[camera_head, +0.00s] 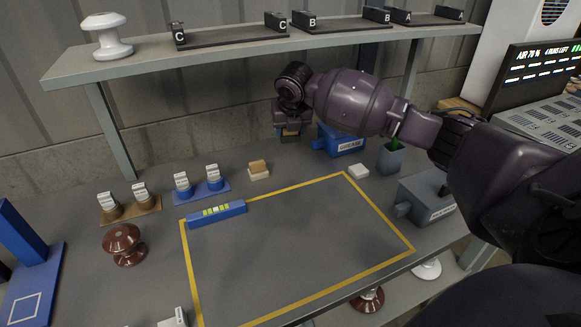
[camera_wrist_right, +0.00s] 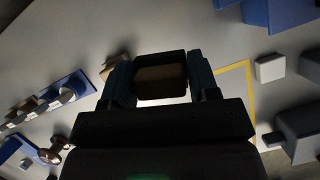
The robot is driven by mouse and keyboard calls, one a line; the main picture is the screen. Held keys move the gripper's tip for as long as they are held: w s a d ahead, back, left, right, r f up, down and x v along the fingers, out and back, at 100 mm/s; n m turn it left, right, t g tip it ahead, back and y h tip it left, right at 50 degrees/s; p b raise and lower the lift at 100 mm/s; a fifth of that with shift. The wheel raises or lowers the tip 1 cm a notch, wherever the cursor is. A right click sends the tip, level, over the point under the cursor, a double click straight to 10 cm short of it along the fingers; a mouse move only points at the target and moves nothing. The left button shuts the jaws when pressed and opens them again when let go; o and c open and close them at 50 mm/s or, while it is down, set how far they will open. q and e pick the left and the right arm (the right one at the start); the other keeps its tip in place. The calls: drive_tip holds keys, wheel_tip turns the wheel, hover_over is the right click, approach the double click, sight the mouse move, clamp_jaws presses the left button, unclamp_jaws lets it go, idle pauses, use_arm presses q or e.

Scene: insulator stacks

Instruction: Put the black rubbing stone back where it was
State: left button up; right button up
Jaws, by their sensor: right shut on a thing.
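My right gripper (camera_head: 291,138) hangs above the back of the table, left of the blue grease box (camera_head: 345,144). It is shut on a dark block, which I take for the black rubbing stone (camera_wrist_right: 161,72). In the right wrist view the stone sits between the two fingers (camera_wrist_right: 161,85), with a brownish face showing. In the head view the gripper mostly hides it. The stone looks clear of the table. My left gripper is in neither view.
A tan-topped block (camera_head: 258,168) and a white block (camera_head: 358,171) stand behind the yellow-outlined area (camera_head: 300,235), which is mostly empty. A blue level bar (camera_head: 216,214) lies on its back left corner. A brown insulator (camera_head: 123,243) stands left. A shelf (camera_head: 250,48) spans the back.

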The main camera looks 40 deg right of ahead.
drive_tip(key=n, duration=0.1)
drive_tip(key=n+y, duration=0.1)
drive_tip(key=shift+w+d+r+n, duration=0.1)
drive_tip(key=shift+d+r+n, duration=0.15)
drive_tip(key=shift+n, duration=0.15)
drive_tip(key=b, duration=0.1)
hover_over(289, 163)
drive_tip(key=s, duration=0.2)
drive_tip(key=f, duration=0.4)
drive_tip(key=shift+w+a+f, duration=0.25)
drive_tip(key=shift+f, duration=0.6)
wheel_tip(289, 163, down, 4)
drive_tip(key=shift+f+b, duration=0.2)
drive_tip(key=shift+b, duration=0.4)
drive_tip(key=shift+f, duration=0.1)
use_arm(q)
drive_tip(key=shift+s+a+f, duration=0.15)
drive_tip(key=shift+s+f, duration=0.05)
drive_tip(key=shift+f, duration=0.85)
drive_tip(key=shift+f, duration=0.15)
use_arm(e)
drive_tip(key=o, duration=0.9)
